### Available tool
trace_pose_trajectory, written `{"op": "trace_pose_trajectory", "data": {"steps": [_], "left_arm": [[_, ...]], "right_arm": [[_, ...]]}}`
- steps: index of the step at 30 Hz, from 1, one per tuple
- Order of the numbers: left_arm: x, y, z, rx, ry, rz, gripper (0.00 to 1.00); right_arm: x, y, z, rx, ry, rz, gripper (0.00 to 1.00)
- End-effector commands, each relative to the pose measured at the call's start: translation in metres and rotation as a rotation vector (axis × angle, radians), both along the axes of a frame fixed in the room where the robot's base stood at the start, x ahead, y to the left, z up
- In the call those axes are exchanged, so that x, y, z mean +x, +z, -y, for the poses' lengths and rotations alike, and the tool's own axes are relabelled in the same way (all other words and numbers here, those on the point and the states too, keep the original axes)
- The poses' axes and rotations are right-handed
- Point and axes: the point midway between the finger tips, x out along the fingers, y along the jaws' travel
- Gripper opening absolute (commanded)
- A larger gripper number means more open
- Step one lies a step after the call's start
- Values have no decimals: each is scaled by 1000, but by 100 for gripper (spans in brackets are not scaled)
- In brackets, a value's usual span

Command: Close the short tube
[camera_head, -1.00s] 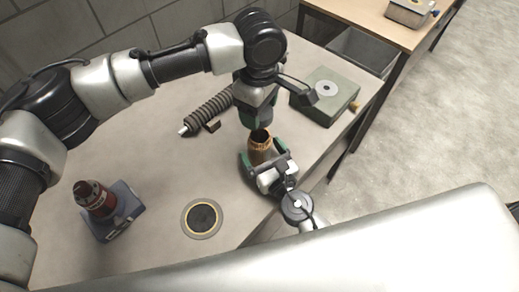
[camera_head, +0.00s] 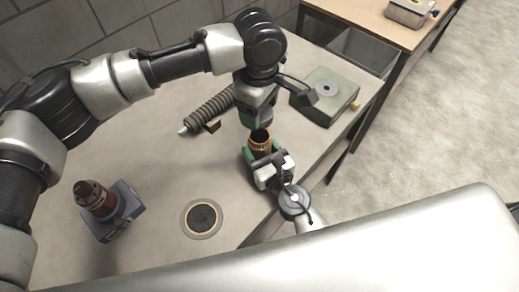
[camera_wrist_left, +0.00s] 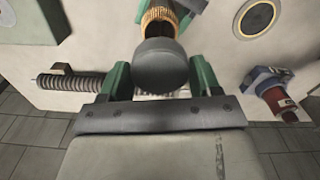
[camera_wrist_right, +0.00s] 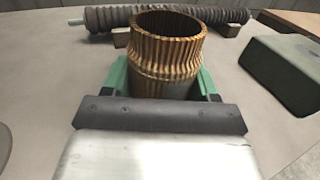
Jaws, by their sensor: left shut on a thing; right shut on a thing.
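The short tube (camera_head: 260,139) is golden brown, ribbed, with an open upper end. My right gripper (camera_head: 268,160) is shut on it near the table's front edge. The right wrist view shows the tube (camera_wrist_right: 168,55) upright between the green fingers, its mouth uncovered. My left gripper (camera_head: 256,112) is just above and behind the tube in the head view. In the left wrist view it is shut on a dark grey round cap (camera_wrist_left: 161,66), with the tube (camera_wrist_left: 160,16) just beyond it. The cap is hidden in the head view; whether it touches the tube I cannot tell.
A long dark ribbed tube (camera_head: 211,110) lies on supports behind. A green box with a round disc (camera_head: 322,104) stands at right. A black-centred ring plate (camera_head: 202,219) lies at front. A red-brown part (camera_head: 98,201) sits in a blue holder (camera_head: 120,222) at left.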

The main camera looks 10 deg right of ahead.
Motion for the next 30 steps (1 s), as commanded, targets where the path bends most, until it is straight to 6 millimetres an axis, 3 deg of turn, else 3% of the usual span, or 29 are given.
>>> {"op": "trace_pose_trajectory", "data": {"steps": [12,30], "left_arm": [[-1,-47,0,-1,0,-2,42],[0,-51,0,0,0,0,42]], "right_arm": [[0,0,0,0,0,0,16],[0,0,0,0,0,-1,16]]}}
